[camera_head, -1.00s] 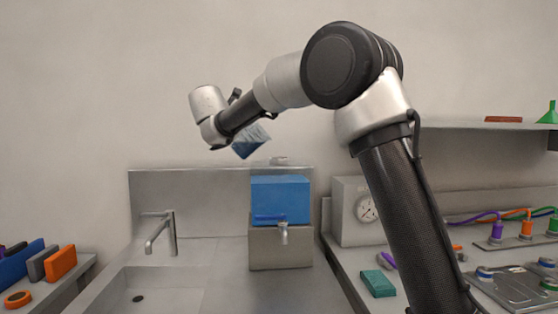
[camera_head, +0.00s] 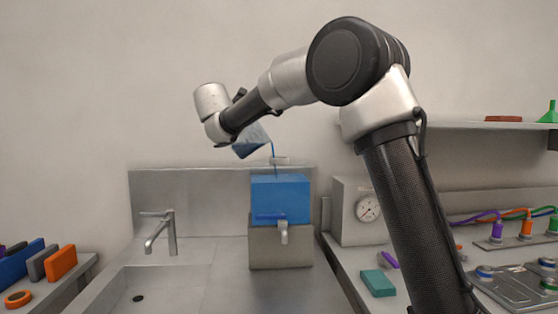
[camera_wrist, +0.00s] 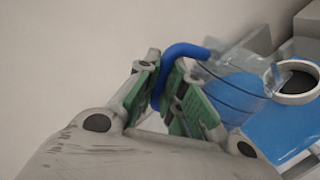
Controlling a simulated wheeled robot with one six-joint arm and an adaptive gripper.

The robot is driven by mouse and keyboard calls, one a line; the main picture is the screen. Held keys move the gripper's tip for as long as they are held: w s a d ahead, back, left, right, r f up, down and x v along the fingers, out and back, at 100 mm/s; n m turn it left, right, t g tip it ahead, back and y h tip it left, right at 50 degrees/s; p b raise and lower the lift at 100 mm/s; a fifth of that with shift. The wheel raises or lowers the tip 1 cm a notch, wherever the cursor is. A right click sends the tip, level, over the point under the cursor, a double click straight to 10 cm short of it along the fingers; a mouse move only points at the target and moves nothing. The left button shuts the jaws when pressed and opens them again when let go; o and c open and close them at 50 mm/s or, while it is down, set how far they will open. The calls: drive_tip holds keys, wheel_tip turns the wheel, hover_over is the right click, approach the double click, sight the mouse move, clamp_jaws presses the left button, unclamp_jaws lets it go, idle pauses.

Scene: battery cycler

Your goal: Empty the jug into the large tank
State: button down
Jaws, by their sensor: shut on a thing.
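The jug (camera_head: 250,143) is clear with blue liquid in it, and it is tilted high above the counter. It also shows in the wrist view (camera_wrist: 232,90). A thin blue stream falls from its lip toward the large tank's top. The large tank (camera_head: 281,199) is a blue box on a grey stand, with a tap at its front. Its round pale-rimmed opening (camera_wrist: 298,84) is beside the jug in the wrist view. My gripper (camera_wrist: 165,88) has green pads and is shut on the jug's blue handle. The arm hides the gripper in the head view.
A sink with a faucet (camera_head: 163,232) is left of the tank. A grey box with a gauge (camera_head: 367,208) stands right of it. A teal block (camera_head: 378,283) lies on the right counter. The space above the counter on the left is clear.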

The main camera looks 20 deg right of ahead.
drive_tip(key=shift+s+d+r+m+y, duration=0.1)
drive_tip(key=shift+s+d+m+y, duration=0.15)
drive_tip(key=shift+d+m, duration=0.45)
drive_tip(key=shift+s+d+m+y, duration=0.1)
drive_tip(key=shift+d+m+y, duration=0.15)
drive_tip(key=shift+d+m, duration=0.4)
idle(2.6)
drive_tip(key=shift+s+d+r+m+y+p, duration=0.1)
drive_tip(key=shift+s+d+r+m+p, duration=0.1)
drive_tip(key=shift+d, duration=0.25)
drive_tip(key=shift+s+d+r+m+y+p, duration=0.15)
drive_tip(key=shift+d+m, duration=0.1)
drive_tip(key=shift+d, duration=0.15)
drive_tip(key=shift+s+d+r+m+y+p, duration=0.1)
drive_tip(key=shift+d+r+m, duration=0.1)
drive_tip(key=shift+d, duration=0.25)
drive_tip(key=shift+d, duration=0.1)
drive_tip(key=shift+d+r, duration=0.1)
drive_tip(key=shift+d, duration=0.05)
drive_tip(key=shift+s+d+r+m, duration=0.15)
drive_tip(key=shift+d+r+m, duration=0.05)
drive_tip(key=shift+d+m, duration=0.2)
